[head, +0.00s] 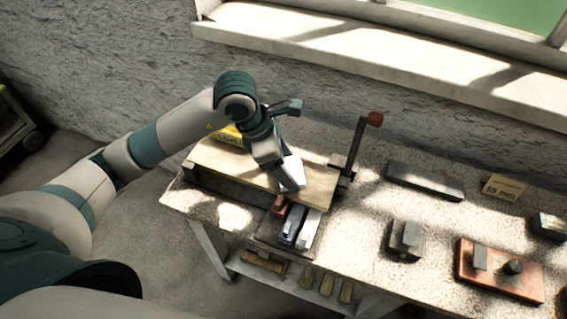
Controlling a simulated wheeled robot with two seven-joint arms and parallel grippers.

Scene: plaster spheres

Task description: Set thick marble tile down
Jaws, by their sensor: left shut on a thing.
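A pale, thick marble tile (293,171) is in my left gripper (284,166), which comes in from the left and points down over the bench. The gripper is shut on the tile, and its fingers partly hide it. The tile is tilted in the picture, over the right half of a light wooden board (224,163). I cannot tell whether its lower edge touches the board. My right gripper is not in view.
A lever with a red-brown knob (375,118) stands right of the board. Several coloured bars (293,224) lie in front. A dark slab (424,181), a "55 mm" card (503,187), a small block (405,238) and an orange plate (510,283) stand right. Bare bench lies between.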

